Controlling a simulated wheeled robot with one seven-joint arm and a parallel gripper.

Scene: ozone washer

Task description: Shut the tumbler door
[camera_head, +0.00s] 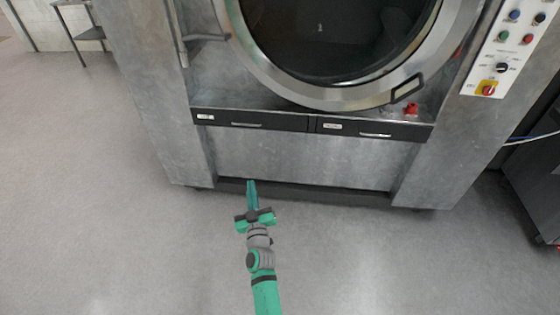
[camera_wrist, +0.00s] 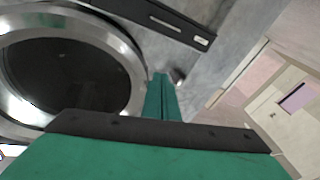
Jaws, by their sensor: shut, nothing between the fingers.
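The tumbler door (camera_head: 290,89) is a wide round metal ring around a dark centre on the front of the grey machine. Its top is cut off in the head view. A dark-edged handle (camera_head: 406,88) sits at its lower right, and a hinge arm (camera_head: 207,37) is at its left. I cannot tell whether the door is fully closed or slightly ajar. The door also shows at the left of the wrist view (camera_wrist: 128,50). My green gripper (camera_head: 251,183) is shut and empty, below the door and apart from it. Its fingers show in the wrist view (camera_wrist: 160,80).
The grey machine (camera_head: 300,160) has two dark drawers (camera_head: 250,122) below the door. A red knob (camera_head: 411,108) sits near the handle. A control panel (camera_head: 508,45) is at the upper right. The floor (camera_head: 100,220) is clear at left and front.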

